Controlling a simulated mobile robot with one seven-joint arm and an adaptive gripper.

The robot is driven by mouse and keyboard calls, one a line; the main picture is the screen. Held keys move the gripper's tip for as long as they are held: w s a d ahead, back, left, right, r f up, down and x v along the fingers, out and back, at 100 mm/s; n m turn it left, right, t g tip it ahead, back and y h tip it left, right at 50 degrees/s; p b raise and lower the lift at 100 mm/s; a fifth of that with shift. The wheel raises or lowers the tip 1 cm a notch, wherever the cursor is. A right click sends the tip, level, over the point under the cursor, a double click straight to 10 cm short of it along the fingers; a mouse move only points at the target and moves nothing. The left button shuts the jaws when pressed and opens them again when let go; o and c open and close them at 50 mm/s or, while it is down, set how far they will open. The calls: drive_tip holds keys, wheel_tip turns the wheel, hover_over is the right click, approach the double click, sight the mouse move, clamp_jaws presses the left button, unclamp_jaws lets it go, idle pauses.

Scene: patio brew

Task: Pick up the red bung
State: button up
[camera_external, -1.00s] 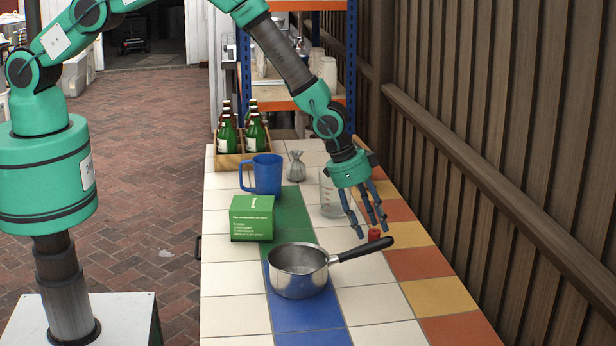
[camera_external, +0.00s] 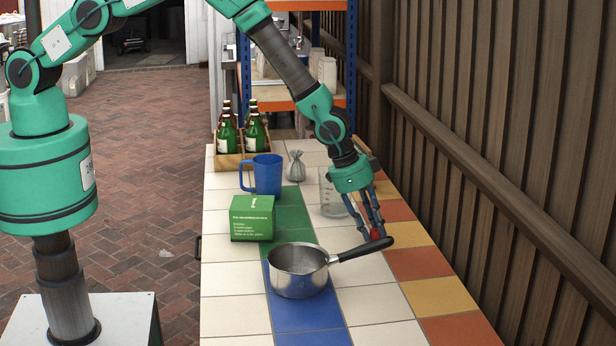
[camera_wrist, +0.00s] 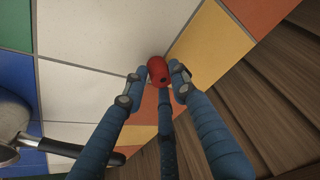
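The red bung (camera_external: 376,234) is at the fence side of the tiled table, just behind the end of the saucepan's black handle. In the wrist view the bung (camera_wrist: 158,71) shows a small dark hole and lies between my blue fingertips. My gripper (camera_external: 374,231) points down over it with its fingers drawn in. In the wrist view my gripper (camera_wrist: 159,76) has a finger close against each side of the bung and a third finger below it. I cannot tell whether the bung is clear of the tiles.
The saucepan (camera_external: 298,283) stands close by, its handle (camera_external: 362,250) reaching toward my fingers. A clear beaker (camera_external: 330,198) stands behind my gripper. The front right tiles are clear.

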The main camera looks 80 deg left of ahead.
sight(373, 231)
drive_tip(key=shift+r, duration=0.15)
idle(0.3)
drive_tip(key=shift+r, duration=0.35)
wheel_tip(373, 231, up, 3)
drive_tip(key=shift+f, duration=0.1)
drive_tip(key=s+a, duration=0.1)
drive_tip(key=s, duration=0.4)
drive_tip(key=s+a, duration=0.2)
drive_tip(key=s, duration=0.3)
drive_tip(key=s+a+r, duration=0.1)
drive_tip(key=s, duration=0.4)
drive_tip(key=shift+s+a+r, duration=0.1)
drive_tip(key=shift+s+a, duration=0.05)
drive_tip(key=shift+a, duration=0.15)
drive_tip(key=shift+c, duration=0.2)
drive_tip(key=shift+a, duration=0.1)
